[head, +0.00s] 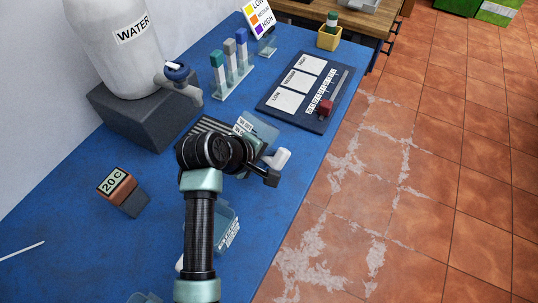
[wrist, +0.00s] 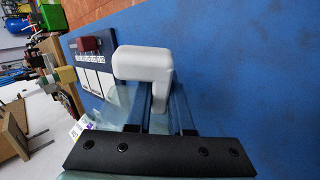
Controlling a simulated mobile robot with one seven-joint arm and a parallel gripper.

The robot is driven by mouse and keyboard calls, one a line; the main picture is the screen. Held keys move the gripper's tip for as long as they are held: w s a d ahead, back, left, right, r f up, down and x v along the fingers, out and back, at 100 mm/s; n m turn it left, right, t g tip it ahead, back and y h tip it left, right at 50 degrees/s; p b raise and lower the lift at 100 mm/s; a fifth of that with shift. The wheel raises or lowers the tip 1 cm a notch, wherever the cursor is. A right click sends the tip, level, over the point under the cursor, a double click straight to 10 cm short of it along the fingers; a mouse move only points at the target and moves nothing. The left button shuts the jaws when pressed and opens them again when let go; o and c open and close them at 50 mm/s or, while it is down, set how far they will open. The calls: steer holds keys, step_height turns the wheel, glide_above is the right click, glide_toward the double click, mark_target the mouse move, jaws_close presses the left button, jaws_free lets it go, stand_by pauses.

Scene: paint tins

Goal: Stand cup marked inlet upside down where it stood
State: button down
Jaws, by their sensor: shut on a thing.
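A clear, bluish cup (head: 262,129) with a small white label is beside my gripper, partly hidden by my wrist; I cannot read its label surely. Its white handle (head: 280,159) sticks out to the right. My gripper (head: 270,168) is shut on this handle. In the wrist view the white, bent handle (wrist: 143,64) lies between my two finger bars, and part of the clear cup (wrist: 106,108) shows at left. I cannot tell whether the cup touches the table or which way up it is.
A second clear labelled cup (head: 229,232) stands close below my wrist, partly behind my arm. A striped grate (head: 203,127), the water tank (head: 122,45) with its tap, a tube rack (head: 234,78), a marked board (head: 304,90) and a 20 C block (head: 122,192) surround it. The blue table's (head: 268,222) right edge is near.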

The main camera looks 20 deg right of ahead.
steer(key=shift+f+b, duration=0.6)
steer(key=shift+b, duration=0.1)
steer(key=c, duration=0.7)
jaws_free()
steer(key=b+v, duration=0.1)
steer(key=v, duration=1.2)
steer(key=shift+d, duration=0.1)
